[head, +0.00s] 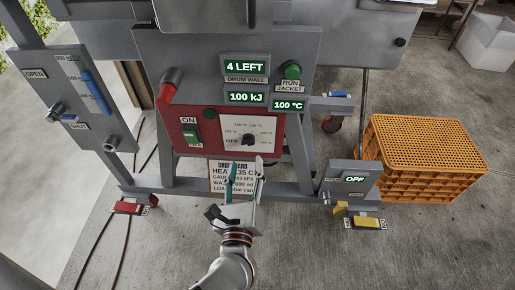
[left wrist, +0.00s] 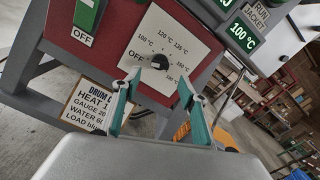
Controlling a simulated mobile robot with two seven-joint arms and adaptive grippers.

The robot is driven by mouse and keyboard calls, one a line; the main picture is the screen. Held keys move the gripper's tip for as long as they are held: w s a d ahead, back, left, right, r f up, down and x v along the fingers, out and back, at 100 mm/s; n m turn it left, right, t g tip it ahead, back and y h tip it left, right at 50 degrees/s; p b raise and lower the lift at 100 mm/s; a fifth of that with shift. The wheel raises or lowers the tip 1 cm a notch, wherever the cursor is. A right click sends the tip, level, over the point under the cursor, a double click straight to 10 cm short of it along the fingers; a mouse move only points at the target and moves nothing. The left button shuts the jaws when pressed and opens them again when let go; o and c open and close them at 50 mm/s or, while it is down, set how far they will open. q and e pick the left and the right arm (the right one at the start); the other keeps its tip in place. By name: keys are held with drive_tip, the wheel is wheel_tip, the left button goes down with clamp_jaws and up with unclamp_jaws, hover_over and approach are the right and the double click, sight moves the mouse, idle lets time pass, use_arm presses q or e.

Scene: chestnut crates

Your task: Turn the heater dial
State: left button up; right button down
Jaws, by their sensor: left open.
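The heater dial (head: 247,141) is a small dark knob on a white plate with OFF and several °C marks, set in a red panel (head: 211,149). It also shows in the left wrist view (left wrist: 160,62), just beyond the fingertips. I cannot tell clearly which mark the knob points to. My left gripper (head: 248,170) is open and empty, just below and in front of the dial in the head view. In the left wrist view its teal fingers (left wrist: 155,88) stand apart, with the knob beyond the gap between them. My right gripper is not in view.
A green ON/OFF switch (head: 191,134) sits left of the dial, with a red-handled lever (head: 167,94) above it. Displays above read 4 LEFT, 100 kJ and 100 °C. An orange crate (head: 423,155) stands right.

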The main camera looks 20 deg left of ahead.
sight(248, 144)
use_arm(q)
drive_tip(key=x, duration=0.7)
drive_tip(key=shift+w+a, duration=0.15)
drive_tip(key=shift+w, duration=0.1)
drive_tip(key=shift+r, duration=0.1)
drive_tip(key=c, duration=1.1)
